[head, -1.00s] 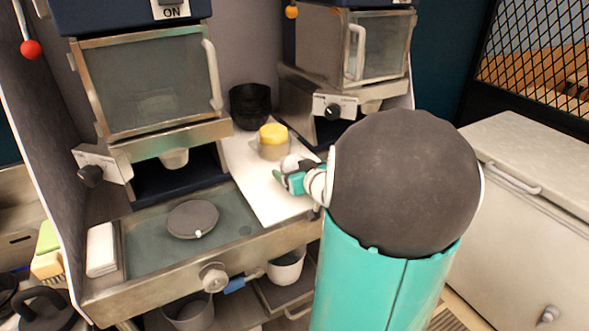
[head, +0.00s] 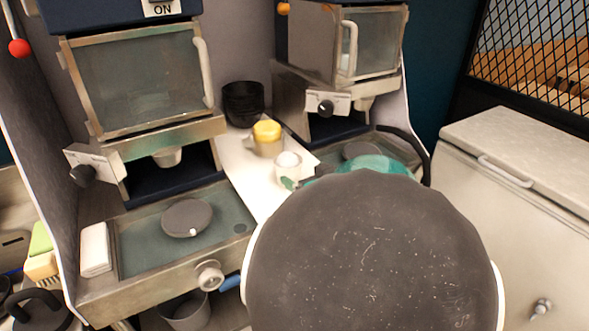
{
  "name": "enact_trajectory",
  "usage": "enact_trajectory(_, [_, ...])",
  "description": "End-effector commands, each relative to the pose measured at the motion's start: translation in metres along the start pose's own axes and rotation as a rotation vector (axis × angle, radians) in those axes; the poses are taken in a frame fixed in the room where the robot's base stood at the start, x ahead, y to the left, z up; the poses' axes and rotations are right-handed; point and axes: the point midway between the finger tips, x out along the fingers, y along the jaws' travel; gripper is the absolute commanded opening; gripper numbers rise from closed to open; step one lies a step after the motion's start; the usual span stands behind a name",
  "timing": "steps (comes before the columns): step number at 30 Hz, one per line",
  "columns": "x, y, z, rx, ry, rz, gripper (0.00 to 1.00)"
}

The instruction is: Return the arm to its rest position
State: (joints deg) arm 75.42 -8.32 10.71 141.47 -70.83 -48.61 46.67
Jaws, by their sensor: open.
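My arm fills the lower middle and right of the head view. Its large dark grey joint is close to the camera, with teal and white arm parts beyond it, over the counter. My gripper's fingertips cannot be made out; the arm's own bulk covers that area. No held object shows.
A yellow-topped container (head: 267,137) and black stacked bowls (head: 243,103) stand near the white board (head: 238,158). Left is a dispenser (head: 140,80) above a tray with a grey disc (head: 187,218). Another dispenser (head: 350,50) stands behind the arm. A pale chest (head: 545,170) is at right.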

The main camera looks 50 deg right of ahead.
Motion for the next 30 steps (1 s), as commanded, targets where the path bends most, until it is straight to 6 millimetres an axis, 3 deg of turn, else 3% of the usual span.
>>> enact_trajectory(6, [-0.021,0.0,0.0,0.001,0.0,0.0,0.87])
enact_trajectory(22, [-0.022,0.0,0.0,0.001,0.0,0.0,0.87])
enact_trajectory(26, [-0.015,-0.006,-0.005,-0.019,-0.004,0.0,0.87])
enact_trajectory(30, [0.009,-0.03,-0.024,-0.088,-0.022,0.01,0.87])
